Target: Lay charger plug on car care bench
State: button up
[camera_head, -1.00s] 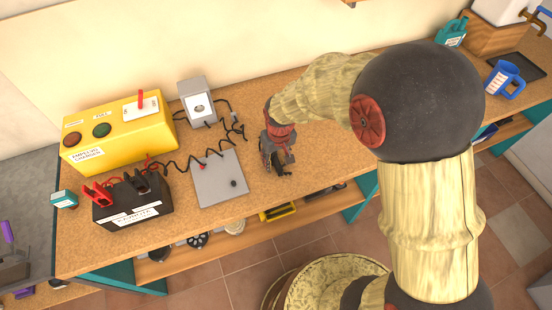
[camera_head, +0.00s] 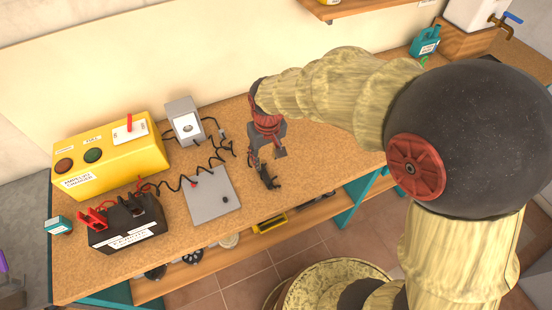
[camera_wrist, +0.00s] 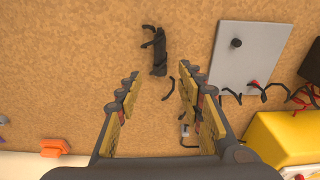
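A black plug-like piece with short curled ends, which I take for the charger plug (camera_head: 268,178), lies on the cork-topped car care bench (camera_head: 315,165), right of a grey plate. In the wrist view the charger plug (camera_wrist: 157,50) lies on its side, beyond my fingertips and clear of them. My gripper (camera_head: 266,152) is above the bench, just behind the plug in the head view. In the wrist view its two fingers (camera_wrist: 160,85) are apart with only bench between the tips.
The grey plate (camera_head: 212,195) lies left of the plug. Further left stand a yellow charger box (camera_head: 110,160) and a black battery (camera_head: 125,222) with red and black clamps. A grey socket box (camera_head: 184,118) with black cables is near the wall. Bench right of the plug is clear.

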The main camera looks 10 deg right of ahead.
jog(key=s+d+r+m+t, duration=0.1)
jog(key=s+d+r+t, duration=0.1)
jog(key=s+d+r, duration=0.5)
jog(key=s+d+r+m+t, duration=0.2)
jog(key=s+d+r, duration=0.4)
jog(key=s+r, duration=0.5)
jog(key=shift+s+d+m, duration=0.25)
jog(key=shift+d+m, duration=0.05)
jog(key=shift+d, duration=0.05)
jog(key=shift+r, duration=0.1)
